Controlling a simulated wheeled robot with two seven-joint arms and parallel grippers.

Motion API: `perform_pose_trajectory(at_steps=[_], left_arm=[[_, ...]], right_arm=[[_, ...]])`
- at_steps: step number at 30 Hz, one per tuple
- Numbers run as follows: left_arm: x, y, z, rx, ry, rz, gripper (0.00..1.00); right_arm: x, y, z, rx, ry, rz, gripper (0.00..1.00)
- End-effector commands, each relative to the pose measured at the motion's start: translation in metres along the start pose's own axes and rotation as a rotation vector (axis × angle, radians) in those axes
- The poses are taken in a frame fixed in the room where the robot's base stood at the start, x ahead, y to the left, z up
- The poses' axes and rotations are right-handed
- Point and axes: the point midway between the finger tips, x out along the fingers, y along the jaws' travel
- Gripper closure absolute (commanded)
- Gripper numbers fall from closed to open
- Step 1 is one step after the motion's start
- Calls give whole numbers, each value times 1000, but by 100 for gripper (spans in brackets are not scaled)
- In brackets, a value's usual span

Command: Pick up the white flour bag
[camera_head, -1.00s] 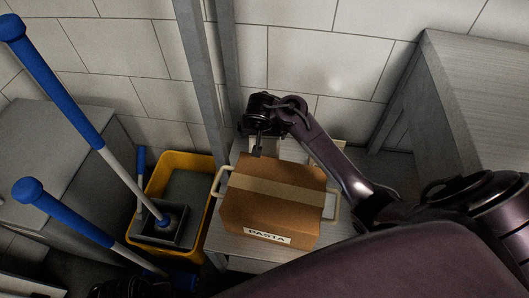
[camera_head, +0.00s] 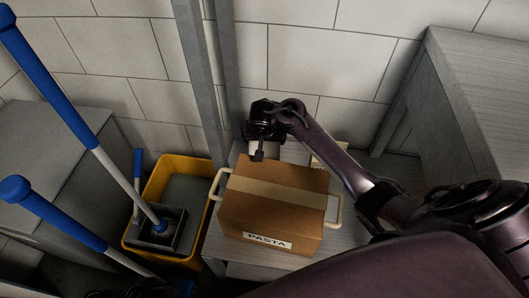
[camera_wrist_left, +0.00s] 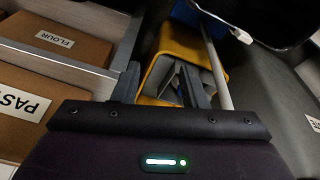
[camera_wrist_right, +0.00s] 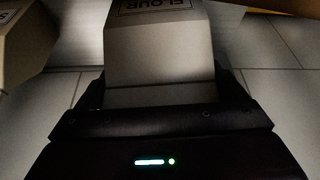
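The white flour bag (camera_wrist_right: 160,50) shows in the right wrist view with a FLOUR label at its top, partly cut off by the frame. My right gripper (camera_wrist_right: 160,88) has its fingers wide apart, one on each side of the bag. Whether they touch it is unclear. In the head view my right gripper (camera_head: 257,152) is behind the pasta box, and the bag is mostly hidden there by the gripper and box. My left gripper (camera_wrist_left: 160,82) is open and empty, pointing toward the yellow bucket.
A brown PASTA box (camera_head: 270,205) with side handles stands on a shelf (camera_head: 220,250) in front of my right gripper. A yellow mop bucket (camera_head: 150,190) and blue-handled mops (camera_head: 50,80) are on the left. A brown FLOUR box (camera_wrist_left: 60,40) shows in the left wrist view. A metal post (camera_head: 203,80) rises behind.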

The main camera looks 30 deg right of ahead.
Motion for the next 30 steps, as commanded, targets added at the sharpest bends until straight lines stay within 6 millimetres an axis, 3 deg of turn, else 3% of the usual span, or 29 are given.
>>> perform_pose_trajectory(at_steps=[1, 8, 19, 27, 30], left_arm=[[0, 0, 0, 0, 0, 0, 61], [0, 0, 0, -1, -1, 0, 61], [-5, -1, 2, -6, -20, -2, 61], [-14, -21, 16, -55, -150, -34, 61], [13, -23, 19, -61, -144, -33, 61]], right_arm=[[0, 0, 0, 0, -1, 0, 31], [0, 0, 0, 1, 1, -1, 60], [-10, -1, -4, 2, 1, -1, 60], [-56, -2, -23, 4, 1, -5, 60], [-65, -2, -27, 2, 0, -4, 60]])
